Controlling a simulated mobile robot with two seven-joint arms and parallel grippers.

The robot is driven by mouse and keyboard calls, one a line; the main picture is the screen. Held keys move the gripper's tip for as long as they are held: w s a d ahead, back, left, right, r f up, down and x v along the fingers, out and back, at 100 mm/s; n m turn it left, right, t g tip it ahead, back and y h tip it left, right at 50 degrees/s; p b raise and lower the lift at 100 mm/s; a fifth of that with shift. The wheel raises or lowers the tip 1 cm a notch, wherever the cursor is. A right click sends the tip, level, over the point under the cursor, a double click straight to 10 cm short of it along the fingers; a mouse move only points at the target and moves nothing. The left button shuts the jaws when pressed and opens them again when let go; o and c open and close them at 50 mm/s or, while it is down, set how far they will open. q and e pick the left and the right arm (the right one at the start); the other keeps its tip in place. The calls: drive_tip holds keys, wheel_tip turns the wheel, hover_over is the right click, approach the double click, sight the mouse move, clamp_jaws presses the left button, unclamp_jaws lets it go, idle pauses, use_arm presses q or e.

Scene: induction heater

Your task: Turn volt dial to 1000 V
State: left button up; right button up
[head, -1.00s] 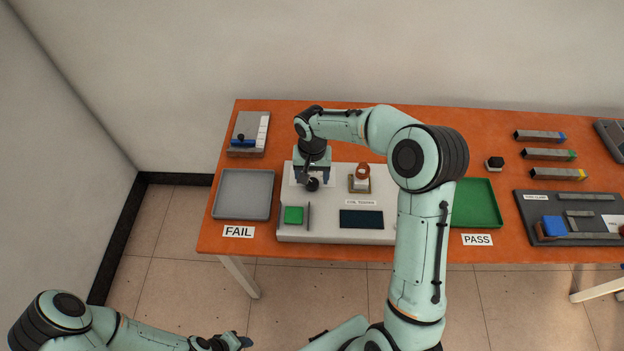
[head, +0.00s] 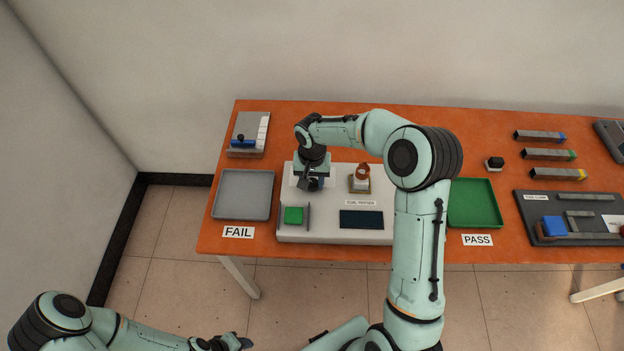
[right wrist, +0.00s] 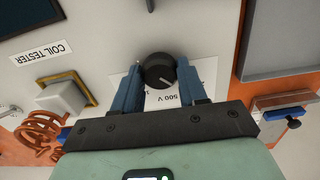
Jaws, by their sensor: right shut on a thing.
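The volt dial (right wrist: 158,68) is a round black knob on the white coil tester (head: 330,236). In the right wrist view its pale mark points down and to the right, roughly towards the upside-down printed "500 V" (right wrist: 174,98). My right gripper (right wrist: 160,82) is shut on the dial, with one blue finger on each side. The rest of the scale is hidden behind the fingers. In the head view my right gripper (head: 312,186) is over the left part of the tester and covers the dial. My left gripper (head: 236,343) is low in the picture, away from the table.
A copper coil (head: 362,171) stands on the tester right of my right gripper. A green button (head: 293,216) and a dark display (head: 361,220) are near the tester's front. A grey tray (head: 243,193) is left and a green tray (head: 474,204) right.

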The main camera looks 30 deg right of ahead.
drive_tip(key=shift+f+m+b, duration=0.1)
drive_tip(key=shift+m+b, duration=0.5)
drive_tip(key=shift+m, duration=0.4)
drive_tip(key=shift+m+b, duration=0.35)
drive_tip(key=shift+m, duration=0.55)
drive_tip(key=shift+m+b, duration=0.3)
drive_tip(key=shift+m, duration=0.6)
drive_tip(key=m, duration=0.2)
drive_tip(key=shift+m, duration=0.3)
drive_tip(key=m, duration=0.4)
drive_tip(key=shift+m, duration=0.3)
use_arm(q)
drive_tip(key=s+f, duration=0.2)
drive_tip(key=f, duration=0.1)
drive_tip(key=shift+s, duration=0.2)
use_arm(e)
drive_tip(key=m, duration=0.4)
drive_tip(key=shift+m, duration=0.4)
drive_tip(key=o, duration=1.1)
